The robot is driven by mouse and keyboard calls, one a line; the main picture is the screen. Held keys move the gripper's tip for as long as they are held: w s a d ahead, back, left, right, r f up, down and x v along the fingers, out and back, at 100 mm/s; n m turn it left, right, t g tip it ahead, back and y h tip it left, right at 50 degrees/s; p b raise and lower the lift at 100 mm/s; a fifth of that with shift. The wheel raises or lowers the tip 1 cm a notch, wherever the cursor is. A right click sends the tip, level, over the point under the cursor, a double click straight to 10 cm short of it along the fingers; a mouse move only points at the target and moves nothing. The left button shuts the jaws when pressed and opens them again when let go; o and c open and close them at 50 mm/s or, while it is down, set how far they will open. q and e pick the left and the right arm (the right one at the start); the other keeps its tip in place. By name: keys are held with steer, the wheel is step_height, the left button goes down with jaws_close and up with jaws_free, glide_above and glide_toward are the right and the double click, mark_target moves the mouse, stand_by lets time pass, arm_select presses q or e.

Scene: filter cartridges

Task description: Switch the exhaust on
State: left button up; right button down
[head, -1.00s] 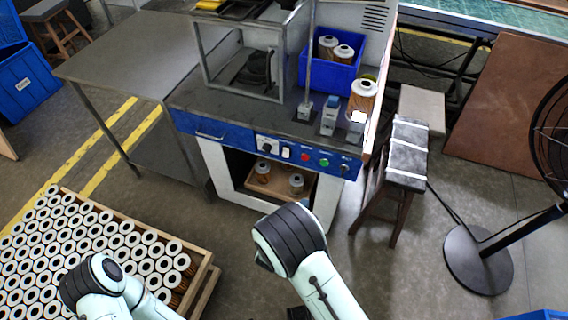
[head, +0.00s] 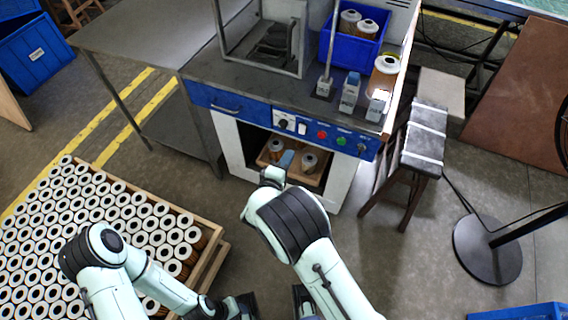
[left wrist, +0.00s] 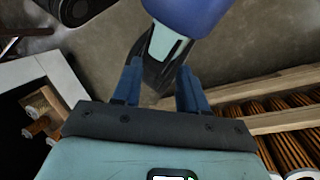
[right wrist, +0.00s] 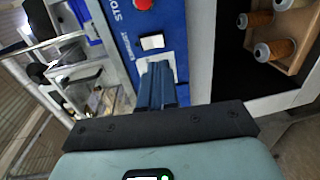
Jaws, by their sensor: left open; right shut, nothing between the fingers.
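The machine's blue front panel (head: 340,140) carries a round knob (head: 282,123), a white rocker switch (head: 302,128), a red button (head: 321,135) and a green button (head: 341,141). In the right wrist view, the rocker switch (right wrist: 152,42) and red button (right wrist: 143,4) lie just beyond my fingertips; small lettering beside the switch is hard to read. My right gripper (right wrist: 155,68) is shut and empty, its tips over a pale plate beside the switch; contact cannot be told. My left gripper (left wrist: 155,76) is open and empty, above the floor.
A pallet of filter cartridges (head: 222,262) stands low at the left. A wooden tray (head: 322,179) with cartridges sits in the machine's opening. A blue bin (head: 350,50) is on top. A stool (head: 424,137) and fan base (head: 487,250) stand right of it.

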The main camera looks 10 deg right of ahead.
mark_target(302, 133)
steer(key=b+x, duration=0.1)
steer(key=x, duration=0.6)
steer(key=shift+w+d+f, duration=0.1)
steer(key=shift+w+d, duration=0.15)
steer(key=shift+w, duration=0.05)
arm_select(q)
steer(key=shift+w+a+f+t+b, duration=0.2)
steer(key=shift+w+f, duration=0.35)
steer(key=shift+w+a+f+t+b, duration=0.15)
steer(key=shift+w+a+f+t, duration=0.05)
steer(key=shift+w+f, duration=0.35)
arm_select(e)
steer(key=shift+w+d, duration=0.3)
steer(key=shift+w, duration=0.2)
steer(key=shift+w+d+f, duration=0.1)
steer(key=shift+w, duration=0.05)
arm_select(q)
steer(key=shift+w+a+f, duration=0.1)
steer(key=shift+w, duration=0.05)
steer(key=shift+a, duration=0.1)
